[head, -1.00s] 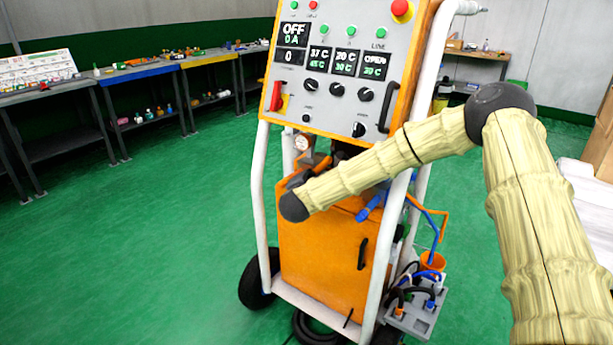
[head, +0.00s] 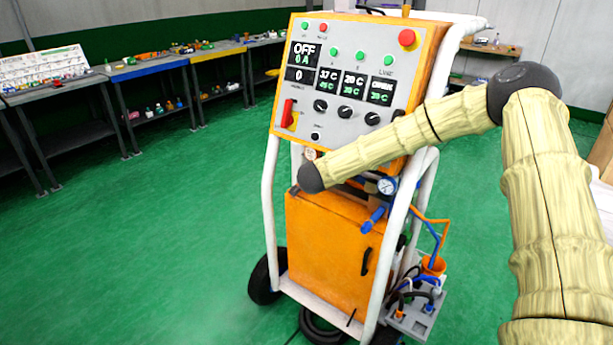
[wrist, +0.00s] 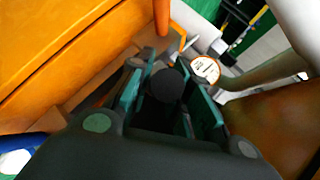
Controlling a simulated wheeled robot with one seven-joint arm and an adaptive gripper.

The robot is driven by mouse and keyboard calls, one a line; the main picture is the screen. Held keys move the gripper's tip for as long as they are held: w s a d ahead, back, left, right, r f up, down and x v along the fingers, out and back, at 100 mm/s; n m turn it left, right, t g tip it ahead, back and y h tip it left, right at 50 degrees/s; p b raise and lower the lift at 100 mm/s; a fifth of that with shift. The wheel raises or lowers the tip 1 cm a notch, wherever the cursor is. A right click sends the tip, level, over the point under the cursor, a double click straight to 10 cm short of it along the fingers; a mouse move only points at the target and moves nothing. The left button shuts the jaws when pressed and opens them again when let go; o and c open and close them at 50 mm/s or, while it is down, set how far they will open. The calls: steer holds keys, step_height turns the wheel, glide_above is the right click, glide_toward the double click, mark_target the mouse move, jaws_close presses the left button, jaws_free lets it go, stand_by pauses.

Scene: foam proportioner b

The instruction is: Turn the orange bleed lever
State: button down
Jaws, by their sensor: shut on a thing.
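In the wrist view my gripper (wrist: 172,98) has its green-padded fingers closed around a dark, round-ended part (wrist: 165,84). An orange rod (wrist: 162,14), which looks like the bleed lever, shows just beyond the fingers at the top. I cannot tell whether the dark part belongs to it. In the head view my arm reaches across the front of the foam proportioner (head: 330,250), below its control panel (head: 345,80). The gripper and the lever are hidden there behind my arm's end.
Close to the fingers are a small round gauge (wrist: 206,69) and an orange cabinet face (wrist: 60,50). In the head view, a pressure gauge (head: 387,186) and a blue valve handle (head: 373,220) sit right of my arm's end. White frame tubes (head: 270,200) flank the machine. Open green floor lies left.

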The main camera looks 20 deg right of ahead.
steer(key=shift+d, duration=0.1)
stand_by(0.4)
steer(key=c, duration=1.3)
jaws_free()
steer(key=shift+r, duration=0.15)
steer(key=v, duration=1.2)
